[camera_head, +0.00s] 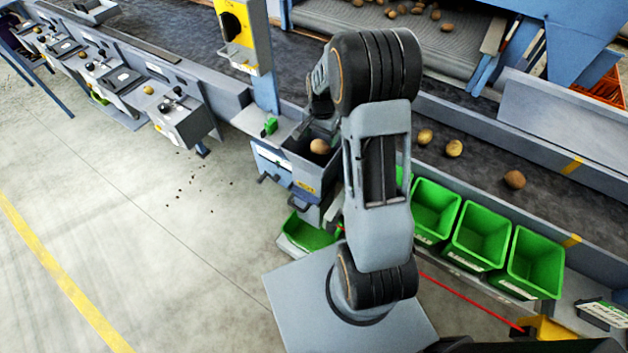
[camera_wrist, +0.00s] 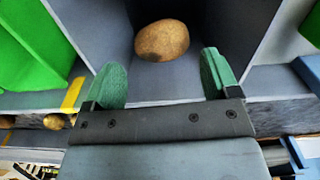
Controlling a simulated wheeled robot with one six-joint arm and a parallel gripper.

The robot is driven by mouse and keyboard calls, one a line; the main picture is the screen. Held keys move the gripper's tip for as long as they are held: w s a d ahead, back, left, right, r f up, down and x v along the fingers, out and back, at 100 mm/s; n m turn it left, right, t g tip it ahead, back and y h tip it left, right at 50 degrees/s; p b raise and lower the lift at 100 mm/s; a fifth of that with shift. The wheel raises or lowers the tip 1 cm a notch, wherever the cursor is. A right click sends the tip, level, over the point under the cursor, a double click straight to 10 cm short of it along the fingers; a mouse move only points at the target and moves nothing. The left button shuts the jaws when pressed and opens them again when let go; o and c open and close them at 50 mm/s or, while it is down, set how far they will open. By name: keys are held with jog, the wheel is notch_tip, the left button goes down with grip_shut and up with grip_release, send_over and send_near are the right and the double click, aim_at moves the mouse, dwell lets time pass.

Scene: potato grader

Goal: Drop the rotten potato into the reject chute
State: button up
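A brown potato (camera_head: 320,146) shows inside the open-topped grey reject chute (camera_head: 304,170), which has a yellow label on its front. In the wrist view the potato (camera_wrist: 162,40) is between the chute's grey walls (camera_wrist: 88,28), beyond my fingertips. I cannot tell whether it rests on the chute's floor or is still falling. My gripper (camera_wrist: 162,78) has its two green fingers spread wide, with a gap on both sides of the potato, and touches nothing visible. In the head view my arm largely hides the gripper, which is over the chute.
Green bins (camera_head: 480,235) stand in a row right of my arm. Several potatoes, including a dark brown one (camera_head: 515,179), lie on the conveyor belt (camera_head: 470,165) behind them. A yellow-fronted box on a blue post (camera_head: 238,30) rises left of the chute.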

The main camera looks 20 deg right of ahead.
jog(key=o, duration=0.3)
notch_tip(320, 180, up, 14)
jog(key=shift+f+b, duration=0.1)
jog(key=shift+b, duration=0.55)
dwell(0.5)
